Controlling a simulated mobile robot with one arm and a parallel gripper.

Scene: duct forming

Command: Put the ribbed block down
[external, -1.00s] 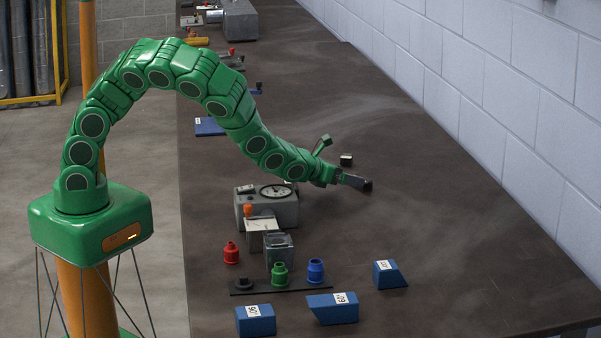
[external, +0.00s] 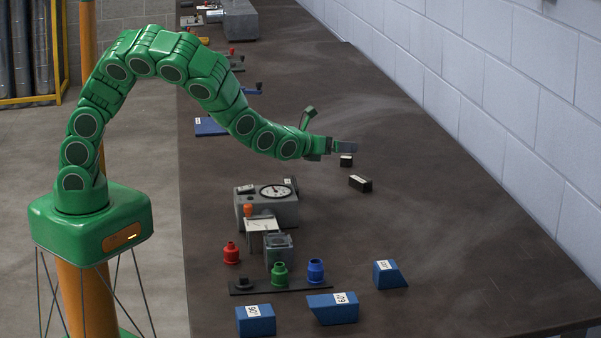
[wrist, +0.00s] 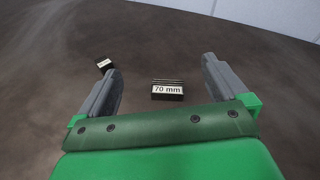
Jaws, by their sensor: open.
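The ribbed block (external: 361,185) is dark, with a white label, and rests on the table below and just nearer the camera than my gripper (external: 345,147). In the wrist view the ribbed block (wrist: 168,83) shows ridges along its top and a label reading "70 mm". It appears in the gap between my gripper's two grey fingers (wrist: 160,64), which are spread apart with nothing held. My gripper is raised clear of the block.
A second small dark labelled block (external: 346,160) lies close by; it also shows in the wrist view (wrist: 104,64). A grey gauge box (external: 268,208), coloured knobs and blue wedges (external: 333,309) stand nearer the camera. The table to the right is clear.

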